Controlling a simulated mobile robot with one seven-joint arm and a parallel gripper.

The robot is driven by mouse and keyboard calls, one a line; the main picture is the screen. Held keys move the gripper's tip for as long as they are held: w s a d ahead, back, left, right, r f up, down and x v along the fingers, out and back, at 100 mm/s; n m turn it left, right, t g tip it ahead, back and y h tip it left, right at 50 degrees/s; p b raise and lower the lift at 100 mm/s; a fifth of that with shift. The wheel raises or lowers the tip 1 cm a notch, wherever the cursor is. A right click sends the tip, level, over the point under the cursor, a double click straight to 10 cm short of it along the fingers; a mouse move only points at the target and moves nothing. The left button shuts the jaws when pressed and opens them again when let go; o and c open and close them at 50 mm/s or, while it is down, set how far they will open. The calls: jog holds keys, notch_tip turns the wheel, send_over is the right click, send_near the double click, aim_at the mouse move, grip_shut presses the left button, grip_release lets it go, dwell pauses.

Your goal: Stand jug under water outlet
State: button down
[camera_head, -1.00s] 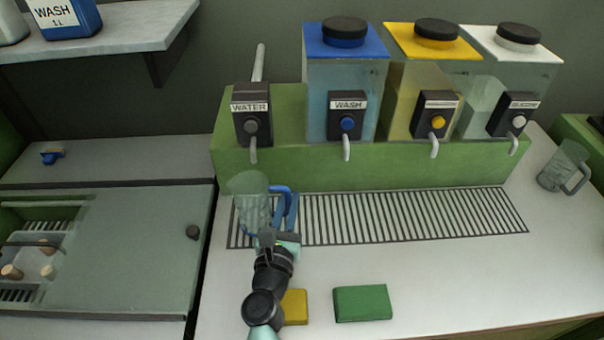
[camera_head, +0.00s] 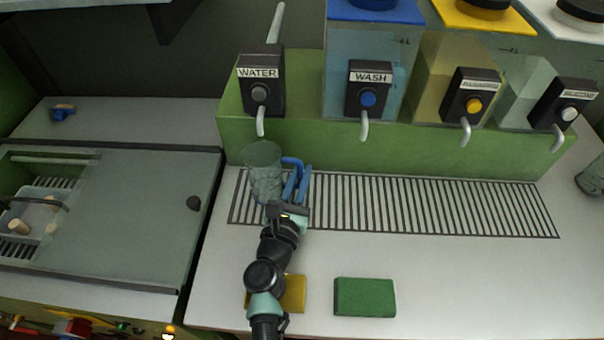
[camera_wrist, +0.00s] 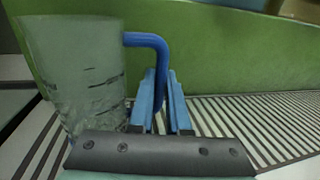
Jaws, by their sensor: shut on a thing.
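A clear jug (camera_head: 264,172) with a blue handle (camera_head: 291,164) stands upright at the left end of the drain grate, just in front of the water outlet (camera_head: 260,124). It also shows in the wrist view (camera_wrist: 75,75). My gripper (camera_head: 299,186) is shut on the blue handle from the right side of the jug; its blue fingers (camera_wrist: 165,100) show on both sides of the handle's upright in the wrist view. I cannot tell whether the jug's base touches the grate.
The drain grate (camera_head: 420,206) runs to the right under the wash outlet (camera_head: 364,128) and others. A green sponge (camera_head: 364,297) and a yellow sponge (camera_head: 293,293) lie in front. A second jug (camera_head: 592,178) stands at the right edge. A sink with a tray of corks is at left.

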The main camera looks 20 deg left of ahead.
jog(key=shift+f, duration=0.25)
jog(key=c, duration=0.9)
grip_release()
jog(key=shift+w, duration=0.1)
jog(key=shift+r, duration=0.1)
jog(key=shift+r, duration=0.15)
jog(key=s, duration=0.7)
jog(key=s+d, duration=0.1)
jog(key=s, duration=0.3)
jog(key=shift+s, duration=0.5)
